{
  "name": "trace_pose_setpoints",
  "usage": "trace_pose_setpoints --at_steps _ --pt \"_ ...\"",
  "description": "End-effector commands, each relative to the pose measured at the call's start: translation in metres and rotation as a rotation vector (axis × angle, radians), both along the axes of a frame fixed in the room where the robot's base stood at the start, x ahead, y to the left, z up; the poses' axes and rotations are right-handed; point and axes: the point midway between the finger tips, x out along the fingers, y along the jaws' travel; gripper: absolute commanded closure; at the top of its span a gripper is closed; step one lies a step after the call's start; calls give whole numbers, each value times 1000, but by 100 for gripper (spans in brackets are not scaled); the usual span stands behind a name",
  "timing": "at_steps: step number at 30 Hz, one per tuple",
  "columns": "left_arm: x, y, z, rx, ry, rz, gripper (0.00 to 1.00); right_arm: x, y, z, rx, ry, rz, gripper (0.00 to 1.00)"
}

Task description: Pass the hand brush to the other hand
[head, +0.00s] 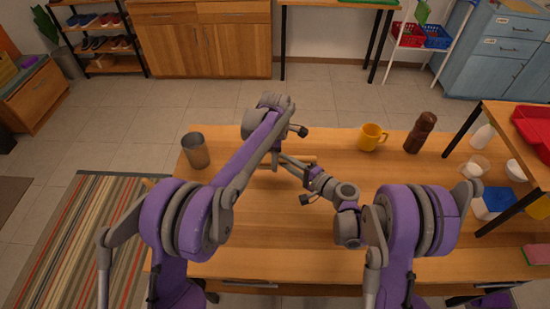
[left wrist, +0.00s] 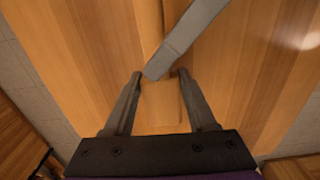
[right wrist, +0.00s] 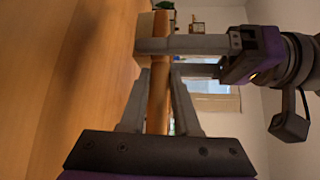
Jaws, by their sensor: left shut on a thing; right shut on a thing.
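The hand brush (right wrist: 159,100) has a light wooden body and runs upright through the right wrist view, with a paler block beside its upper end. My right gripper (right wrist: 160,74) is shut on it. My left gripper (right wrist: 158,58) reaches in from the right of that view and is shut on the brush close by. In the left wrist view the brush (left wrist: 160,105) lies between my left fingers, and a grey finger of my right gripper crosses above it.
The wooden table (head: 262,235) also holds a metal cup (head: 196,151) at left, a yellow mug (head: 372,137) and a dark brown grinder (head: 421,132) at the back right. The table's front middle is clear.

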Motion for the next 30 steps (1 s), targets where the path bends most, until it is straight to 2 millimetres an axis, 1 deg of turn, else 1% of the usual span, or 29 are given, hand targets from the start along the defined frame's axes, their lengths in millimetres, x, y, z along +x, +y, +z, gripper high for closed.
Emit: trace_pose_setpoints --at_steps 1,3,6,7,11,12,20,23,26,30 --pt "1 0 0 0 -3 0 72 -1 1 0 1 0 3 100" --pt "1 0 0 0 -3 0 84 -1 1 0 0 1 3 100" --pt "1 1 0 0 -4 0 100 -1 1 0 0 1 4 100" --pt "1 1 0 0 -4 0 100 -1 1 0 0 1 4 66" --pt "1 1 0 0 -3 1 100 -1 1 0 -1 0 4 43" --pt "1 1 0 0 -3 0 100 -1 1 0 0 1 4 36" --pt "1 0 0 0 -2 0 100 -1 0 0 0 1 3 35" --pt "1 0 0 0 -2 0 100 -3 -3 0 0 1 2 35" --pt "1 0 0 0 -2 0 100 -10 -11 2 0 0 -1 35" --pt "1 0 0 0 -2 0 100 -28 -33 6 0 0 -2 35"
